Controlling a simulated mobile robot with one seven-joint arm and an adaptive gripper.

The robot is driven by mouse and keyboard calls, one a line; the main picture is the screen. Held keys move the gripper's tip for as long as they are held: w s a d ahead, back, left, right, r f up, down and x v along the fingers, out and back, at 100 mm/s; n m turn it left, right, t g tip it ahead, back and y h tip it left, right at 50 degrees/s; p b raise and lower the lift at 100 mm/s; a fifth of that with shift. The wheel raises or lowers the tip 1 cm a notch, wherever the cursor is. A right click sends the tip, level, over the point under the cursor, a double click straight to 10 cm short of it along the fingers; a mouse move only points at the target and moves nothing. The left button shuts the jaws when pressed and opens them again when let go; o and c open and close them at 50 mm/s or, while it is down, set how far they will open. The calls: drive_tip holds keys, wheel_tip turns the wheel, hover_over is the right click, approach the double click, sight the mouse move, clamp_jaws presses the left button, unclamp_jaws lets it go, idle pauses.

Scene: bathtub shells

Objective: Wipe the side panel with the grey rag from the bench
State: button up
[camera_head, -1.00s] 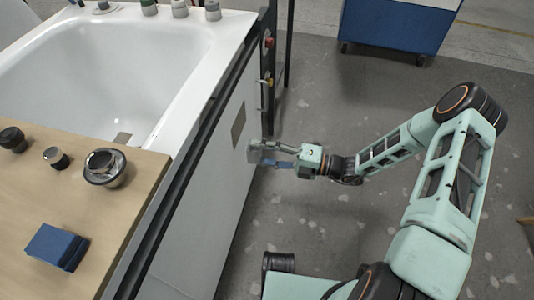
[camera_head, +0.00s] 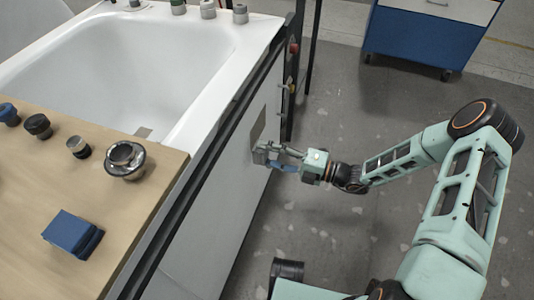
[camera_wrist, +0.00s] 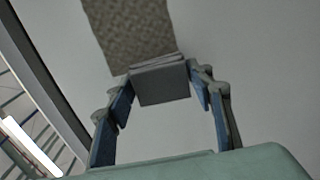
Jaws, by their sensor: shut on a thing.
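The side panel (camera_head: 222,190) is the light grey flank of the white bathtub (camera_head: 130,60). A brownish-grey patch (camera_head: 258,127) marks it, and the patch also shows in the wrist view (camera_wrist: 125,33). My gripper (camera_head: 271,154) is beside the panel, just below the patch. It is shut on the grey rag (camera_wrist: 160,84), a folded block between the two fingertips. In the wrist view the rag's far edge meets the patch's lower edge. Whether the rag presses on the panel I cannot tell. The wooden bench (camera_head: 90,165) is at the left.
On the bench are a blue block (camera_head: 72,232), a metal ring fitting (camera_head: 125,160) and several knobs. Dark posts with valves (camera_head: 293,70) stand at the panel's far end. A blue cabinet (camera_head: 425,35) is behind.

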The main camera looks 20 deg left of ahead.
drive_tip(key=shift+a, duration=0.9)
drive_tip(key=shift+w, duration=0.1)
